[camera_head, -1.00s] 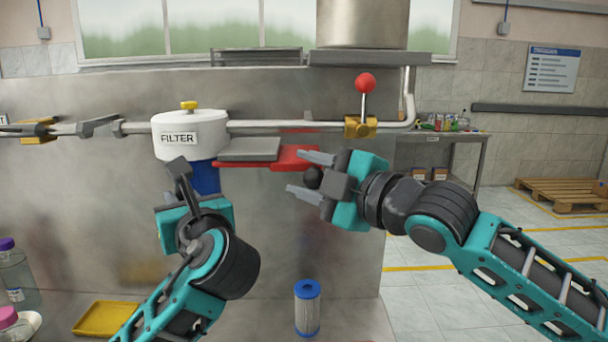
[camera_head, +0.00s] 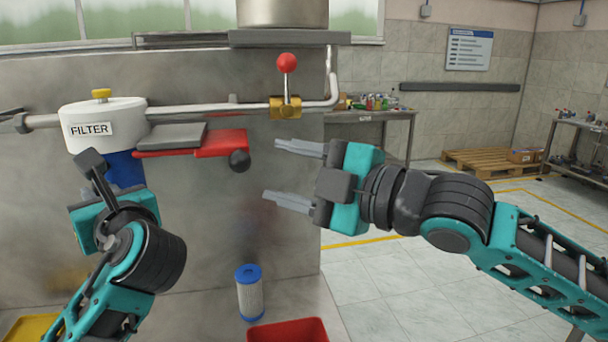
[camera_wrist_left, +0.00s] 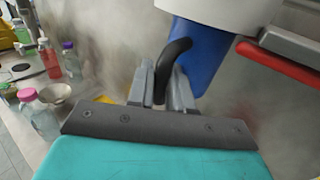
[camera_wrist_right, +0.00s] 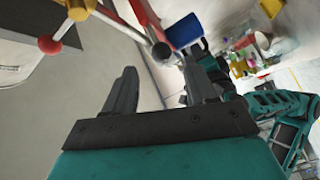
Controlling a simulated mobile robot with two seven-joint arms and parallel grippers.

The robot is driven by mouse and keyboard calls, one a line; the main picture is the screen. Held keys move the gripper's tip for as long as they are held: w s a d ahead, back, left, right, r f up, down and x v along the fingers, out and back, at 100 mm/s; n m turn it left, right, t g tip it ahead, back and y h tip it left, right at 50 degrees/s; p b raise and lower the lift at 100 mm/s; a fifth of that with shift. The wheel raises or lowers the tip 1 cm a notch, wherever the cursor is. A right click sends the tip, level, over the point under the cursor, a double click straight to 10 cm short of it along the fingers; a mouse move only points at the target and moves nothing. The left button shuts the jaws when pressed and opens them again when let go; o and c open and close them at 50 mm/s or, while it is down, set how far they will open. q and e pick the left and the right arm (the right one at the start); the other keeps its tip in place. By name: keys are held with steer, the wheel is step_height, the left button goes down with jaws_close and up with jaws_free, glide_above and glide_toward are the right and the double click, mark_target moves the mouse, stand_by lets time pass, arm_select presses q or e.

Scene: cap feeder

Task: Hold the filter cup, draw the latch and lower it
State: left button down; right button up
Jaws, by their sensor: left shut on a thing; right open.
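The blue filter cup (camera_head: 125,169) sits under the white filter head (camera_head: 103,122). My left gripper (camera_wrist_left: 162,78) is shut on the cup's black curved handle (camera_wrist_left: 178,52); in the head view the wrist partly hides the cup. The red latch (camera_head: 208,146) runs to the right of the filter under a grey plate, with a black knob (camera_head: 239,160) at its right end. My right gripper (camera_head: 272,171) is open and empty, its fingers pointing left, just right of the knob and apart from it. The knob also shows beyond its fingers in the right wrist view (camera_wrist_right: 161,51).
A red-ball lever (camera_head: 287,64) stands on a brass valve along the pipe above my right gripper. A blue-capped filter cartridge (camera_head: 249,292) stands below, with a red bin (camera_head: 288,330) near it. Bottles (camera_wrist_left: 70,60) stand at left in the left wrist view.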

steer(key=shift+v, duration=1.1)
arm_select(q)
steer(key=shift+f+b, duration=0.65)
steer(key=shift+f, duration=1.8)
arm_select(e)
steer(key=shift+f, duration=0.65)
arm_select(q)
steer(key=shift+s, duration=0.1)
arm_select(e)
steer(key=shift+r, duration=0.1)
arm_select(q)
steer(key=s+d+f+p, duration=0.1)
steer(key=s+d, duration=0.1)
steer(key=s, duration=0.7)
steer(key=shift+s+d, duration=0.15)
steer(key=shift+s, duration=0.1)
arm_select(e)
steer(key=shift+r, duration=0.55)
